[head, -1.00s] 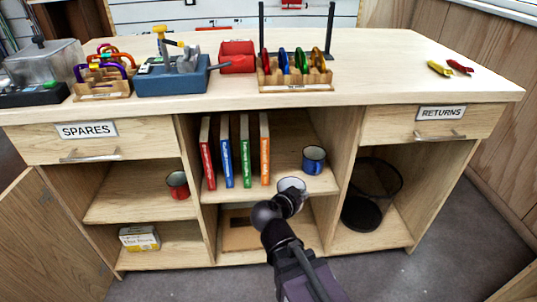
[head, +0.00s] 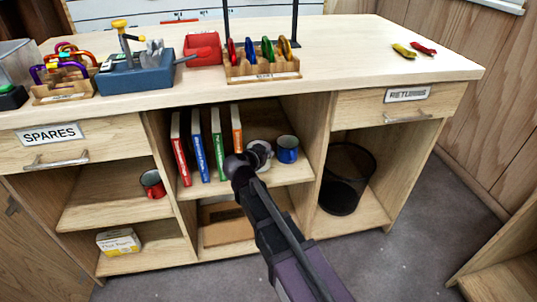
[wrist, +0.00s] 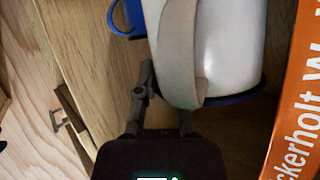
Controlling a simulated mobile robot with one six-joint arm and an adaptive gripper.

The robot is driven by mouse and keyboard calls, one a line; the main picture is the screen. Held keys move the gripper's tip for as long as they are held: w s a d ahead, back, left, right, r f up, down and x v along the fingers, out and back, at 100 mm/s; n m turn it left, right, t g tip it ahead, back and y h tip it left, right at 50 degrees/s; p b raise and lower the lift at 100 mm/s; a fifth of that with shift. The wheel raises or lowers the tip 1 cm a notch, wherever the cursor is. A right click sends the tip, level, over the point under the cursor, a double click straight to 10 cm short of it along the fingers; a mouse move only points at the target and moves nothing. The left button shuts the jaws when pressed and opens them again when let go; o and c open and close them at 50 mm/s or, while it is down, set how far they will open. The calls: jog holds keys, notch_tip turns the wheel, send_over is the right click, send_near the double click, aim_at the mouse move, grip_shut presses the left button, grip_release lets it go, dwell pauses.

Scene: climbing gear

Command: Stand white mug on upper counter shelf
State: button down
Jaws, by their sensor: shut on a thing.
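The white mug (head: 260,155) with a dark rim is in the upper middle compartment, between the orange book and the blue mug. In the wrist view the white mug (wrist: 228,45) fills the upper right, with its pale handle (wrist: 180,55) toward me. My gripper (head: 248,162) is shut on the white mug at its handle side; the fingers (wrist: 165,95) are partly hidden behind the handle. The upper shelf (head: 290,176) lies under this space. I cannot tell whether the mug's base touches it.
Several upright books (head: 217,145) stand left of the white mug. A blue mug (head: 288,149) stands close at its right and shows in the wrist view (wrist: 128,15). A red mug (head: 152,184) is in the left compartment. A black wire bin (head: 346,178) stands at right.

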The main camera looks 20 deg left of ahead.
aim_at(267, 145)
jog(key=w+a, duration=0.2)
jog(key=w, duration=0.1)
jog(key=shift+w+a, duration=0.1)
jog(key=shift+w, duration=0.2)
jog(key=shift+f, duration=0.1)
jog(key=shift+f+b, duration=1.7)
jog(key=shift+b, duration=0.05)
jog(key=shift+f, duration=0.2)
jog(key=c, duration=0.8)
grip_release()
jog(key=shift+r, duration=0.1)
jog(key=shift+o, duration=0.2)
jog(key=shift+r, duration=0.15)
